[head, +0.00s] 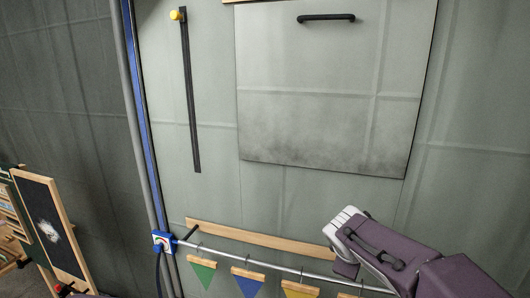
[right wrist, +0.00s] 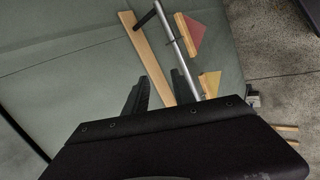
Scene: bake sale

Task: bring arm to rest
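My right arm (head: 385,255), purple and white, reaches in from the lower right of the head view, in front of the metal rail; its gripper fingers are not seen there. In the right wrist view, the two dark fingers of my right gripper (right wrist: 161,88) stand apart with nothing held between them. A wooden strip (right wrist: 148,60) and the rail (right wrist: 177,45) show beyond the fingers. My left arm and left gripper are not in view.
The metal rail (head: 285,269) with hanging pennants, such as a blue one (head: 248,286), runs along the bottom. A pale panel (head: 330,85) with a black handle (head: 326,18) is on the green wall. A framed chalkboard (head: 48,225) stands at left.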

